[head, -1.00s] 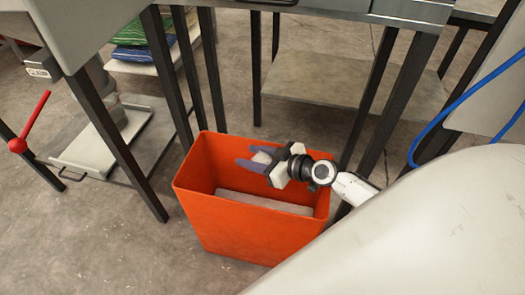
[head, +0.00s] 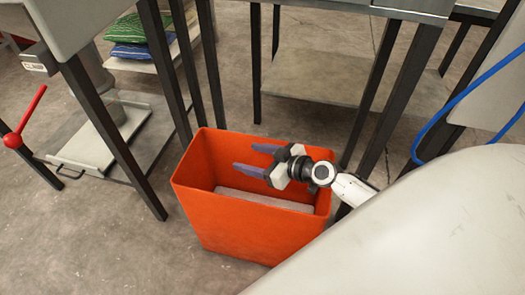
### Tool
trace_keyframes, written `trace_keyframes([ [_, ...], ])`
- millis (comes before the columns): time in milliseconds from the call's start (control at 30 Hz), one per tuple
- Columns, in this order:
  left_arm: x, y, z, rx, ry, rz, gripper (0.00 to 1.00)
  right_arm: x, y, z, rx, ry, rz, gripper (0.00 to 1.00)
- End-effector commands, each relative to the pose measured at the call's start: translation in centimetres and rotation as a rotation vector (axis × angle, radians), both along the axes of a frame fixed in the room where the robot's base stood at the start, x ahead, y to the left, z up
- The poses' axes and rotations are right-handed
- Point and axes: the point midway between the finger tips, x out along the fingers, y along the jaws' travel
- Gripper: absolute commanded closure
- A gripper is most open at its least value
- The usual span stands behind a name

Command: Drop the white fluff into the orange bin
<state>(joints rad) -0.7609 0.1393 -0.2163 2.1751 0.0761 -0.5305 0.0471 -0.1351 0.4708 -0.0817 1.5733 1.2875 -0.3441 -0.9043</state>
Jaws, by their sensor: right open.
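The orange bin (head: 240,228) stands on the floor in the middle of the view, open at the top. My right gripper (head: 248,158) is over the bin's opening, fingers pointing left. It is open, with nothing seen between its purple-grey fingers. A pale, flat-looking mass (head: 264,199) shows low inside the bin; I cannot tell whether it is fluff. No separate piece of white fluff is in view, and part of the bin's inside is hidden by its front wall. My left gripper is not in view.
Dark table legs (head: 172,85) stand close behind the bin. A red-handled lever (head: 24,122) and a low metal platform (head: 100,142) are at the left. Floor in front of the bin is clear.

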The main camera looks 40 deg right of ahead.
Motion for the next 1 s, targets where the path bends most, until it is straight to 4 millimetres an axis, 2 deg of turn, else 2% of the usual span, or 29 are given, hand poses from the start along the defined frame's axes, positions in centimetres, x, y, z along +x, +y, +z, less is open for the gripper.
trace_keyframes([
  [167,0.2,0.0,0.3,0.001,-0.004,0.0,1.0,-1.6,-0.7,0.6,-0.003,0.001,0.0,0.4],
  [400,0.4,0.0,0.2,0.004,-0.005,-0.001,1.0,-5.7,-2.1,2.3,-0.003,0.003,0.002,0.4],
  [600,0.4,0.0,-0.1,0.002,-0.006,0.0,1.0,-8.0,-2.9,3.4,-0.002,0.002,0.0,0.4],
  [800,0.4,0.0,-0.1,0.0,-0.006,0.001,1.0,-8.9,-3.2,3.9,0.0,0.0,0.0,0.4],
  [1000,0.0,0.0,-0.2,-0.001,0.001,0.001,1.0,-8.9,-3.3,4.0,0.0,0.0,-0.001,0.4],
])
